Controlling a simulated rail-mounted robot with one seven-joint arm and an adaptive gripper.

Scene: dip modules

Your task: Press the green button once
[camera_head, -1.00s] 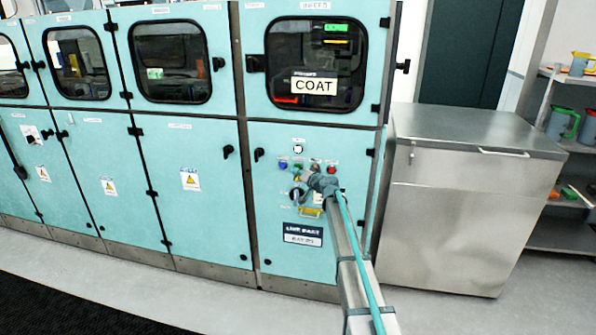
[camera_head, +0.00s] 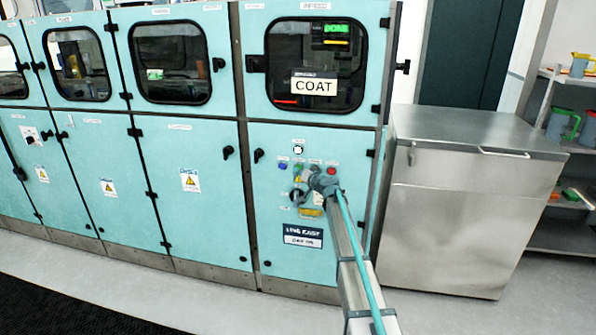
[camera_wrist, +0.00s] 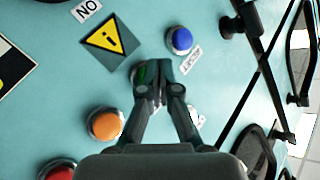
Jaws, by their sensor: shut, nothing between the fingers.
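The green button (camera_wrist: 141,75) sits in a dark round collar on the teal cabinet panel, partly hidden by my fingertips in the wrist view. It is a small dot in the head view (camera_head: 298,166). My gripper (camera_wrist: 154,84) is shut and empty, with its fingertips in front of the button and overlapping its right side. I cannot tell whether the tips touch it. In the head view my gripper (camera_head: 309,174) is at the button panel, small and hard to make out.
A blue button (camera_wrist: 180,40) is above right of the green one; an orange button (camera_wrist: 104,124) and a red button (camera_wrist: 60,172) are below left. A warning label (camera_wrist: 108,41) is nearby. A door handle (camera_head: 259,155) sticks out at left. A steel cabinet (camera_head: 465,220) stands at right.

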